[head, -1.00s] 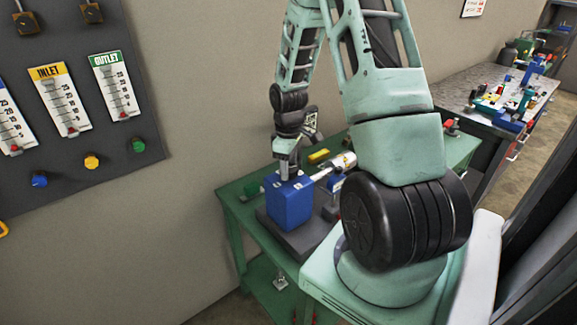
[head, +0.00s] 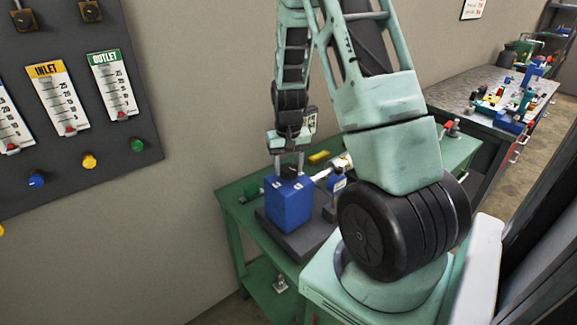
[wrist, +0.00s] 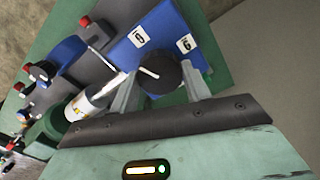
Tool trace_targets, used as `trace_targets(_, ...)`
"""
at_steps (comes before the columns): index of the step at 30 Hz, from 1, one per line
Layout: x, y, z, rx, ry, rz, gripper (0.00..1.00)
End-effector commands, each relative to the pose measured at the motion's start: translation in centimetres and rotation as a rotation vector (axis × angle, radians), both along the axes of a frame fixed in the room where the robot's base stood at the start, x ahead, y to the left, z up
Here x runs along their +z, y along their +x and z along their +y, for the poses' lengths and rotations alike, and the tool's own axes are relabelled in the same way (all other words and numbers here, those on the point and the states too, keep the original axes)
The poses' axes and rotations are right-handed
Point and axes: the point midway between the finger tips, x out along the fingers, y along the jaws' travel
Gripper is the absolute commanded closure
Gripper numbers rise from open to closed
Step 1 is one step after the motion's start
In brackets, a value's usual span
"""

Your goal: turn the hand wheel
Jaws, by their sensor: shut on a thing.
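The hand wheel (wrist: 158,74) is a dark round knob on top of a blue box (head: 292,205). In the wrist view it sits between my two fingers, with a pale bar across its top. My gripper (wrist: 160,88) is shut on it from above. In the head view my gripper (head: 288,168) points down over the box, with the dark wheel (head: 288,173) between the fingers. The blue box also shows in the wrist view (wrist: 160,30) with two white labels.
The box stands on a dark grey base on a green table (head: 240,205). A white cylinder (wrist: 88,103) lies beside the box. A panel with INLET and OUTLET gauges (head: 62,95) hangs on the left wall. Another bench (head: 470,85) holds small parts at the back right.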

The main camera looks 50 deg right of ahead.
Motion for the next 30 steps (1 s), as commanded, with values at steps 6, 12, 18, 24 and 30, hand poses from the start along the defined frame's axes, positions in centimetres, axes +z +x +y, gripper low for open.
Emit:
trace_targets(6,0.09,0.06,-0.03,-0.169,-0.001,-0.002,0.75)
trace_targets(12,0.11,0.06,-0.05,-0.281,-0.002,-0.002,0.75)
trace_targets(18,0.11,0.06,-0.07,-0.345,-0.001,-0.003,0.75)
trace_targets(24,0.11,0.06,-0.08,-0.370,-0.001,-0.003,0.75)
trace_targets(30,0.11,0.06,-0.10,-0.371,-0.001,-0.003,0.75)
